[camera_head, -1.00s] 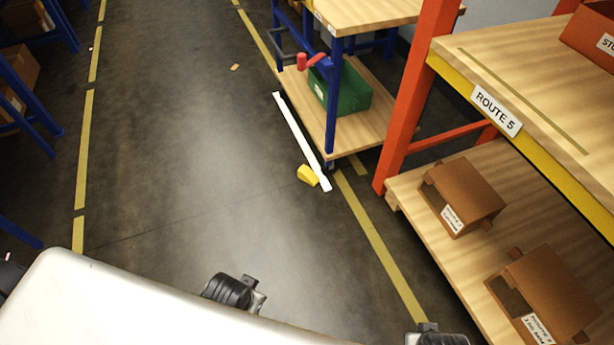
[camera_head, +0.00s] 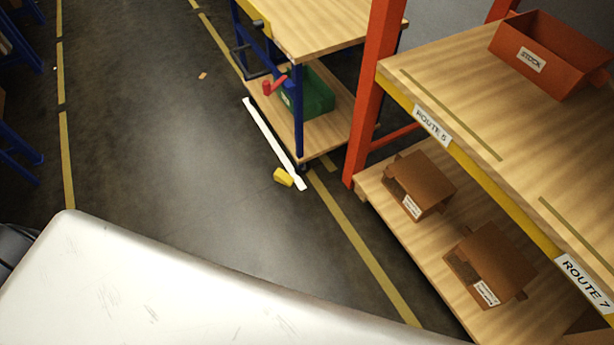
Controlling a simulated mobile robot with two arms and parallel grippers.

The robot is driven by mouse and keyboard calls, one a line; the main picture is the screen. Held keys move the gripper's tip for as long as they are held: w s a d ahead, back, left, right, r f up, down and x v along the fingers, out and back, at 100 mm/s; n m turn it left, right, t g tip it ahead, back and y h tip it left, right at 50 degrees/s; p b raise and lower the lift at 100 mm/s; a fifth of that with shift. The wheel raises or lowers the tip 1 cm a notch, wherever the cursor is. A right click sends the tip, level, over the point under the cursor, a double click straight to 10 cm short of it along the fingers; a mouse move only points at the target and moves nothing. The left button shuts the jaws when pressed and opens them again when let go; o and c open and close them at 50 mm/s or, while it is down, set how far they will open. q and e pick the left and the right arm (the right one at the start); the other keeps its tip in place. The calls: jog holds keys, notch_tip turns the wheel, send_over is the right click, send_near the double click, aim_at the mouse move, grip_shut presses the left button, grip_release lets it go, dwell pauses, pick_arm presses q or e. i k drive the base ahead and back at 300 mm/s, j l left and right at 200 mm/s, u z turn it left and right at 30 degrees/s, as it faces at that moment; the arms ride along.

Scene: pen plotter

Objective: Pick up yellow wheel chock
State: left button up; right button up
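The yellow wheel chock (camera_head: 283,177) is small and lies on the dark floor, near the middle of the head view. It is beside the near end of a white strip (camera_head: 272,142) on the floor, close to the front corner of a blue-framed cart (camera_head: 298,120); I cannot tell whether chock and strip touch. Neither of my grippers is in view, and nothing holds the chock.
An orange-framed rack (camera_head: 366,95) with wooden shelves stands on the right, with brown boxes (camera_head: 418,185) and an orange stock bin (camera_head: 545,55). A green bin (camera_head: 313,92) sits on the cart's lower shelf. The floor (camera_head: 150,130) left of the chock is clear.

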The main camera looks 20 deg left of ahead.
aim_at(280, 175)
jog(key=i+j+z, duration=0.1)
jog(key=z, duration=0.3)
jog(key=j+z, duration=0.4)
jog(key=i+j+z, duration=0.1)
jog(key=z, duration=0.3)
jog(key=j, duration=0.1)
